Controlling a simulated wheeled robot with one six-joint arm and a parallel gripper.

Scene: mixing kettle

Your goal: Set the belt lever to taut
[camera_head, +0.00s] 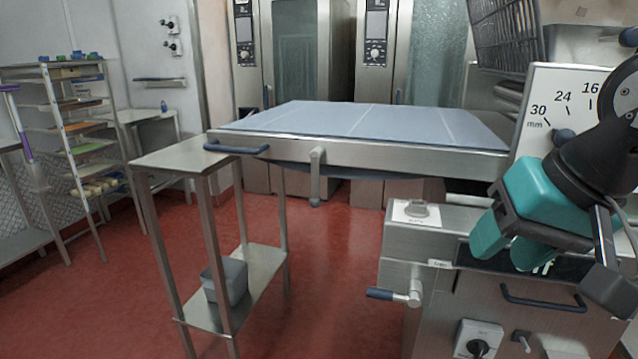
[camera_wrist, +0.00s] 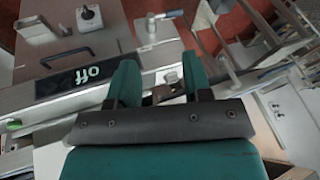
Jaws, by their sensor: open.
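I cannot read labels that name the belt lever. A short grey lever (camera_head: 317,178) hangs straight down from the front edge of the belt table (camera_head: 490,157). Another lever with a blue grip (camera_head: 395,294) sticks out leftward from the cabinet side; it also shows in the wrist view (camera_wrist: 168,15). A small grey knob (camera_head: 416,209) sits on a white plate on the cabinet top; it seems to show between my fingers in the wrist view (camera_wrist: 173,77). My teal gripper (camera_head: 507,243) is open and empty above the cabinet front, to the right of all three and apart from them.
The cabinet has a dark handle (camera_head: 543,303) and a rotary switch (camera_head: 479,340). A scale panel (camera_head: 545,100) stands behind my arm. A steel side table (camera_head: 185,155) with a grey container (camera_head: 226,281) on its lower shelf stands left. Red floor between is clear.

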